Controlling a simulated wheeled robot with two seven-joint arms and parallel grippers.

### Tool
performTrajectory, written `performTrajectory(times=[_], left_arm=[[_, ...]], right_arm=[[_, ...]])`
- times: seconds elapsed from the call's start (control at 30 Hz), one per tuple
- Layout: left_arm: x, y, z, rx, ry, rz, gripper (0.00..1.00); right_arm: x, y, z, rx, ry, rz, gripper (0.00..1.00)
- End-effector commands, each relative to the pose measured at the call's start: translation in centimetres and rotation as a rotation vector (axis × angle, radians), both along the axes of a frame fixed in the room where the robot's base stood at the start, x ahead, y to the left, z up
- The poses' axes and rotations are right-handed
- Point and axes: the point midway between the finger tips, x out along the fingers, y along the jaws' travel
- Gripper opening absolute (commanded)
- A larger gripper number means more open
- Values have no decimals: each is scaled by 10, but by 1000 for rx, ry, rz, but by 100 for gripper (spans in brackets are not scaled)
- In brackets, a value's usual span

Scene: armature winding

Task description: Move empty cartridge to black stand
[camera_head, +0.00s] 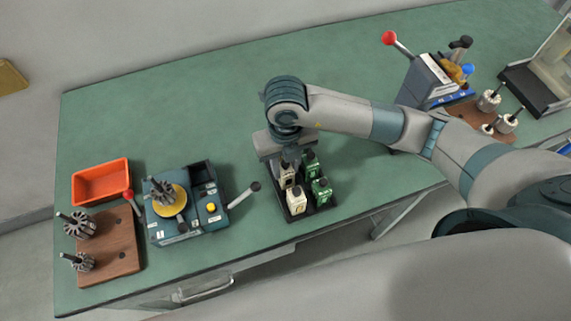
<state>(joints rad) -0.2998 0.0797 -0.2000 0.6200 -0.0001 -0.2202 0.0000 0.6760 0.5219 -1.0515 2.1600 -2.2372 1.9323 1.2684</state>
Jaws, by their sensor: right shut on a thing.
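The black stand (322,206) is a dark tray near the front edge of the green table. Two cream cartridges and two green cartridges show at it: a front cream one (296,201), a back cream one (287,178), a front green one (321,191) and a back green one (310,163). My right gripper (291,163) points down over the stand's back left and is shut on the back cream cartridge. The gripper partly hides that cartridge, and I cannot tell whether its base touches the stand. My left gripper is out of view.
Left of the stand is a blue winding machine (178,232) with a lever reaching toward the stand. An orange bin (101,183) and a wooden board (121,228) with armatures lie farther left. Another lever machine (424,85) stands at the back right. The table's back middle is clear.

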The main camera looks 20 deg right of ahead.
Motion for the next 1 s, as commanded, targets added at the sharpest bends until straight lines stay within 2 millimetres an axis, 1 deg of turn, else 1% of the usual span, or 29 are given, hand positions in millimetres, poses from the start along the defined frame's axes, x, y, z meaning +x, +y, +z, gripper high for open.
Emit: performTrajectory(times=[0.2,0.23,0.27,0.3,0.33,1.0], left_arm=[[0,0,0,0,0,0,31],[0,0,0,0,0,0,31],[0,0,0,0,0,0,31],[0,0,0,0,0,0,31],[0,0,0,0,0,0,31],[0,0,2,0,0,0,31]], right_arm=[[0,0,0,0,0,0,0],[0,0,0,0,0,0,30],[0,0,0,0,0,0,37],[0,0,0,0,0,0,47],[0,0,0,0,0,0,49],[0,0,2,0,0,0,49]])
